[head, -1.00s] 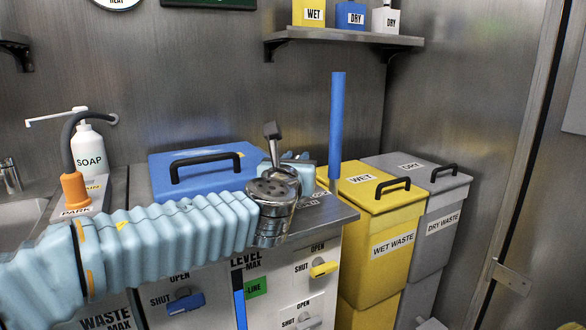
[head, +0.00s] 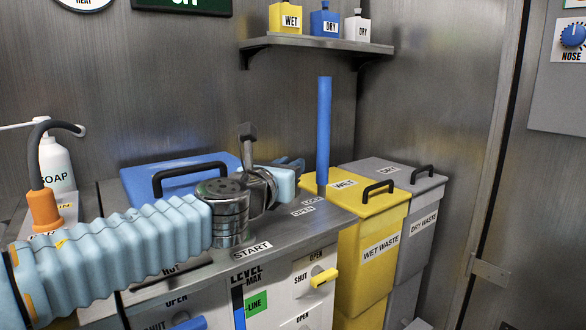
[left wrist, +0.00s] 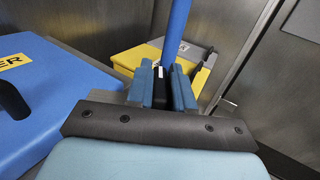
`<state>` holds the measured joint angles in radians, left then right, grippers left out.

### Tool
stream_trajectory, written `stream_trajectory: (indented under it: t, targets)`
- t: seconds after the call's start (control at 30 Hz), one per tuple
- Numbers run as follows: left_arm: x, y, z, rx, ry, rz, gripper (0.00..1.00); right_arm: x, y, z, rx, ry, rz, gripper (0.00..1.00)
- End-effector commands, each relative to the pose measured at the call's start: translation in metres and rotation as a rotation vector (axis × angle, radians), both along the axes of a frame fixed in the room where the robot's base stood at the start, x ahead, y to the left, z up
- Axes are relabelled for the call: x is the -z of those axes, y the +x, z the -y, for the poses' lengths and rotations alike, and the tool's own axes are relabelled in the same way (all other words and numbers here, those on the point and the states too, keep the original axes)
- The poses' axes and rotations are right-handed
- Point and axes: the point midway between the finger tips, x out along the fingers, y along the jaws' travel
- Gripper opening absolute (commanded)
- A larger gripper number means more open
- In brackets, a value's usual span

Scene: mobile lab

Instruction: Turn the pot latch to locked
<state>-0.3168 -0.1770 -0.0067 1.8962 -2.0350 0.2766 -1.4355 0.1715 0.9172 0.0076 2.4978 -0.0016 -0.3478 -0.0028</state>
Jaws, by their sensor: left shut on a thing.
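My left gripper (head: 289,170) reaches in from the left over the counter's right end, beside the blue post. In the left wrist view its two pale blue fingers (left wrist: 160,88) are shut on an upright black piece (left wrist: 160,90), which I take to be the pot latch. Its lower part is hidden. In the head view my wrist and fingers cover the latch, so its angle cannot be read. An OPEN label (head: 303,211) and another small label (head: 312,200) lie on the counter just right of the gripper. My right gripper is not in view.
A blue post (head: 324,135) stands at the counter's right end; it also shows close beyond the fingers in the left wrist view (left wrist: 176,30). A blue box (head: 135,182) with a black handle is behind my arm. Yellow (head: 370,215) and grey (head: 410,220) waste bins stand right.

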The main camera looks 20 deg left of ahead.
Motion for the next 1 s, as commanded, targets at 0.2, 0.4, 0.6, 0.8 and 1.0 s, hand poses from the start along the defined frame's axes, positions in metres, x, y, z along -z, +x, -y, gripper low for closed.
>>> stream_trajectory:
  t: [0.2,0.4,0.6,0.8,1.0]
  targets:
    - [0.005,0.001,0.002,0.003,0.001,-0.009,0.29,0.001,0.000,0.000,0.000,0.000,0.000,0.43]
    - [0.004,0.001,0.001,0.001,0.000,-0.007,0.43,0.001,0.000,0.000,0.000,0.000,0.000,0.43]
    - [0.002,-0.001,0.000,0.000,0.000,-0.004,0.43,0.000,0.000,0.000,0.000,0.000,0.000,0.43]
    - [-0.001,-0.026,-0.002,-0.001,0.000,-0.001,0.43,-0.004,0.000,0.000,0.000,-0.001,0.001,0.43]
    - [-0.002,-0.076,-0.006,-0.002,0.000,-0.001,0.43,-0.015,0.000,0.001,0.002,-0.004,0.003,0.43]
